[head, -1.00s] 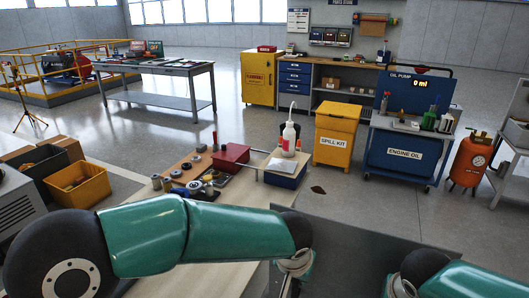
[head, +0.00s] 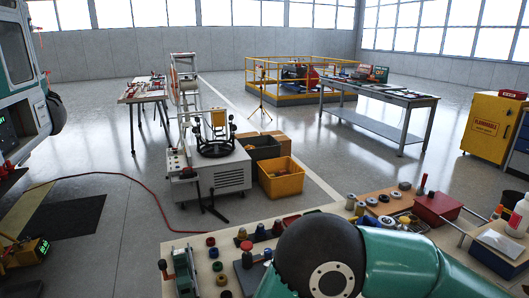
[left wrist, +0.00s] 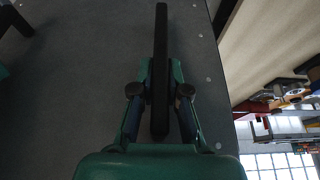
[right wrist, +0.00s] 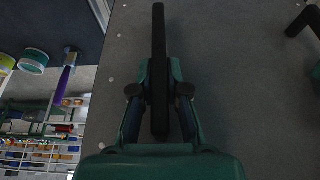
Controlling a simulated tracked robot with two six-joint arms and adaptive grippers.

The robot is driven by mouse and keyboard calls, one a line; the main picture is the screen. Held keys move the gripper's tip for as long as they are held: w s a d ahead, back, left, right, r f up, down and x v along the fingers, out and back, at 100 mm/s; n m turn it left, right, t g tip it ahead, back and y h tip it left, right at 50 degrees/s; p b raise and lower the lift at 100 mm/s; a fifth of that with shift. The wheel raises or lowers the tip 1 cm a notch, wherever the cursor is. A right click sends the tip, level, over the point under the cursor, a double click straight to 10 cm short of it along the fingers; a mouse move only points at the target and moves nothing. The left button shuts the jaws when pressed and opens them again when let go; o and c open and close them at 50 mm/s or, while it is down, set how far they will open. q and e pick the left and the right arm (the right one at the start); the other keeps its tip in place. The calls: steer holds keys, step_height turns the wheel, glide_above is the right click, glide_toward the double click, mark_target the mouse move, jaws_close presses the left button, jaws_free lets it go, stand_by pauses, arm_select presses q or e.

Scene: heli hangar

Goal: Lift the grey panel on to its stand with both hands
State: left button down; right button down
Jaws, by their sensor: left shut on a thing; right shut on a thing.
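The grey panel (left wrist: 85,90) fills most of the left wrist view, with small pale dots along its edge. It also fills much of the right wrist view (right wrist: 235,100). My left gripper (left wrist: 160,92) is shut on a black bar handle (left wrist: 160,40) standing on the panel. My right gripper (right wrist: 160,92) is shut on a second black bar handle (right wrist: 158,40). I cannot make out the stand in any view.
In the head view a workbench (head: 222,240) with jars, tools and a red box (head: 437,207) lies in front. Beyond it are a yellow crate (head: 281,178), a grey ground unit (head: 222,170) and a long table (head: 375,92). Open floor lies between them.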

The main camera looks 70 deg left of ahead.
arm_select(q)
steer(key=shift+f, duration=0.25)
arm_select(e)
steer(key=shift+f, duration=0.25)
arm_select(q)
steer(key=shift+f, duration=0.35)
arm_select(e)
steer(key=shift+f, duration=0.35)
arm_select(q)
steer(key=shift+f, duration=0.3)
arm_select(e)
steer(key=shift+f, duration=0.3)
arm_select(q)
steer(key=shift+f, duration=0.35)
arm_select(e)
steer(key=shift+f, duration=0.35)
arm_select(q)
steer(key=shift+f, duration=0.7)
arm_select(e)
steer(key=shift+f, duration=0.7)
arm_select(q)
steer(key=shift+f, duration=0.3)
arm_select(e)
steer(key=shift+f, duration=0.3)
arm_select(q)
steer(key=c, duration=1.1)
jaws_free()
